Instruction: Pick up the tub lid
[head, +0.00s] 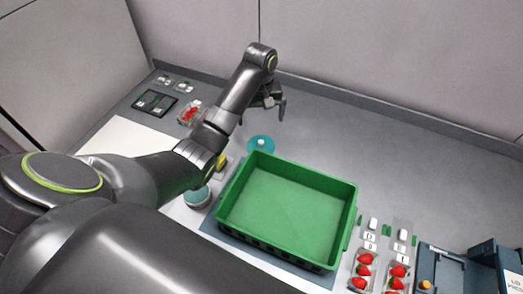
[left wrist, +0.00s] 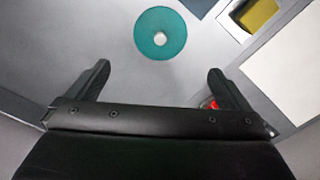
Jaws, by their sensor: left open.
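The tub lid (head: 261,143) is a teal disc with a small pale knob, lying flat on the grey worktop just behind the green crate. It also shows in the left wrist view (left wrist: 160,33), ahead of the fingers and roughly centred between them. My left gripper (head: 275,106) is open and empty, above the worktop and behind the lid, apart from it. Its two spread fingers show in the left wrist view (left wrist: 158,80). A teal-topped round tub (head: 198,196) stands left of the crate, partly hidden by my left arm. My right gripper is not in view.
An empty green crate (head: 349,212) fills the middle of the worktop. Punnets of strawberries (head: 365,270) stand at the front right. A strawberry punnet (head: 189,113) and a black tray (head: 154,102) sit at the left. The worktop right of the lid is clear.

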